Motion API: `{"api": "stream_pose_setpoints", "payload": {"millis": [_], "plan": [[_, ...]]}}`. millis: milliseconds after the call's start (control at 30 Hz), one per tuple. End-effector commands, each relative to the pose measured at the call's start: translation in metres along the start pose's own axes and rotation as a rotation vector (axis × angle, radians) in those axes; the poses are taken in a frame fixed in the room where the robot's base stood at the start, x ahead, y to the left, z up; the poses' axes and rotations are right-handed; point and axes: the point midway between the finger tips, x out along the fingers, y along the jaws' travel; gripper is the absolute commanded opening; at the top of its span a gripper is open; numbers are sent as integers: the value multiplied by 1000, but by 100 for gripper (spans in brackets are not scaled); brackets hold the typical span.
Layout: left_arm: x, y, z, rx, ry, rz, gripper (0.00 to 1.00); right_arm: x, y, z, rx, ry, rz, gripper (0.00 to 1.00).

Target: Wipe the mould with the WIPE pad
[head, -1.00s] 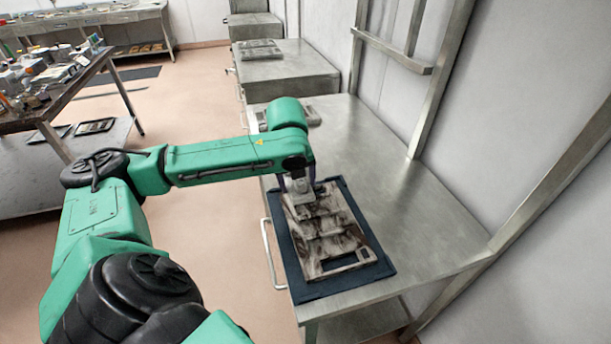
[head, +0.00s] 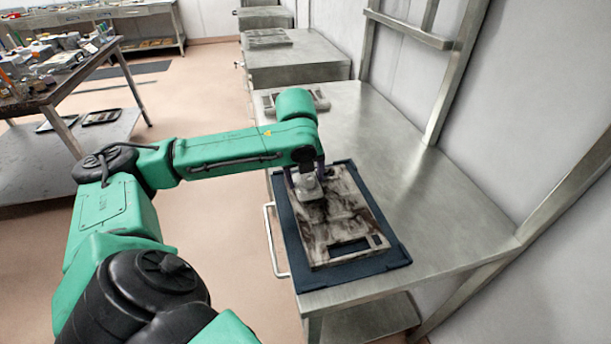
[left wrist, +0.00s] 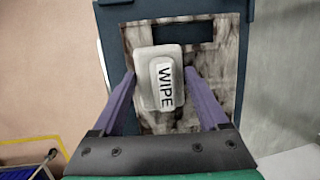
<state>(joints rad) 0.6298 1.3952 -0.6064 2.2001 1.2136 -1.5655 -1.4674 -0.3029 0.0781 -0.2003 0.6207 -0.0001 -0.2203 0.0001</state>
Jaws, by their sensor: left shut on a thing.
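The mould (head: 345,222) is a flat grey-brown plate with dark smears and a rectangular opening near its front end. It lies on a dark blue mat (head: 372,264) on the steel bench. My left gripper (head: 306,186) is over the far left part of the mould. In the left wrist view its purple fingers stand on either side of the white WIPE pad (left wrist: 145,85), shut on it. The pad appears to be at the mould's surface; whether it touches cannot be told. Part of the mould (left wrist: 209,65) is hidden by the pad and gripper. My right gripper is not in view.
The steel bench (head: 420,190) is bare to the right of the mat. Another plate (head: 297,101) lies at its far end. A rail handle (head: 270,240) sticks out on the bench's left side. A cluttered table (head: 60,80) stands at far left.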

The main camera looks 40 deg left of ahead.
Motion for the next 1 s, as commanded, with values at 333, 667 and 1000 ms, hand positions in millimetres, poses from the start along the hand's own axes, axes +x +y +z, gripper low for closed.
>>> {"api": "stream_pose_setpoints", "payload": {"millis": [333,667,1000], "plan": [[2,0,-1,0,0,0,33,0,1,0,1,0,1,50],[7,1,-2,0,-1,1,33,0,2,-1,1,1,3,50],[9,1,-4,1,0,1,33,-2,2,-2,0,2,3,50]]}}
